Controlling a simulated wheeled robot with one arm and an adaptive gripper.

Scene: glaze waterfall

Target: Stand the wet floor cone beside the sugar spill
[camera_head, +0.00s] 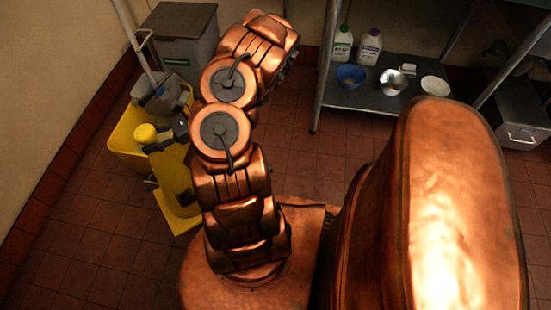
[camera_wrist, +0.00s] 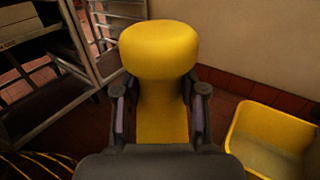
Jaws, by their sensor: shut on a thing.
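The yellow wet floor cone (camera_head: 177,185) is at the left in the head view, beside my arm, with a round knob on top and a square base. It looks upright; I cannot tell whether its base touches the floor. My gripper (camera_wrist: 160,106) is shut on the cone's neck just below the knob, one dark finger on each side. No sugar spill is visible in either view.
A yellow mop bucket (camera_head: 124,138) stands close behind the cone and shows at the right in the wrist view (camera_wrist: 237,138). A grey bin (camera_head: 183,45) is at the back wall. A metal shelf (camera_head: 350,97) holds bottles and bowls. Tiled floor (camera_head: 85,250) is clear at front left.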

